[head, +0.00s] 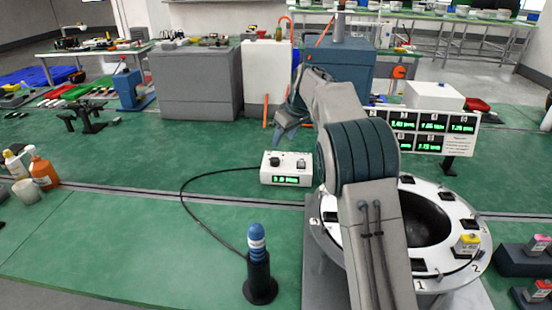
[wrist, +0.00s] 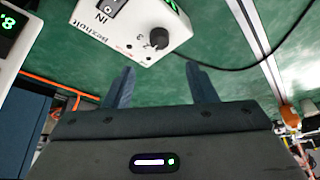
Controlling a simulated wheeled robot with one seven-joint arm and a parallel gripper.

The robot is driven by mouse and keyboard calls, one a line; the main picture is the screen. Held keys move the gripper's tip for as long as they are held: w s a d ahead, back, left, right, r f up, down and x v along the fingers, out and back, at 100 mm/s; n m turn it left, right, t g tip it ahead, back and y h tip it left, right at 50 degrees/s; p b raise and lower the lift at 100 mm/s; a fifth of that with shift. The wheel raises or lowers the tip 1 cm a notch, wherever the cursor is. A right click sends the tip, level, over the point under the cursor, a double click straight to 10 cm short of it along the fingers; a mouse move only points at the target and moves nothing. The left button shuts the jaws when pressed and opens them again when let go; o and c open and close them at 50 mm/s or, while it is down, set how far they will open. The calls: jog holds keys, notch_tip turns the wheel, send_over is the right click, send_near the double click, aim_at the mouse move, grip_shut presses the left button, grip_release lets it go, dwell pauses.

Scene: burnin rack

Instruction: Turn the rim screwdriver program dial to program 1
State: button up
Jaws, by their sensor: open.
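The white screwdriver controller box (head: 287,170) stands on the green table, with a lit green display and dark controls on top. In the wrist view its black program dial (wrist: 158,39) shows on the white face, with printed digits beside it; I cannot tell which one it points to. My gripper (wrist: 160,72) is open and empty, its two blue-grey fingers apart and short of the dial in that view. In the head view my gripper (head: 283,132) is behind the box, partly hidden by my arm. The blue screwdriver (head: 257,240) stands upright in a black holder.
A black cable (head: 186,190) runs from the box to the screwdriver. A white numbered ring (head: 340,235) with dark sockets and a yellow-topped part (head: 467,243) lies right. A panel of green readouts (head: 420,130) stands behind it. The table left of the box is mostly clear.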

aim_at(275, 159)
jog(key=x, duration=1)
jog(key=shift+a+f, duration=0.15)
jog(key=c, duration=1)
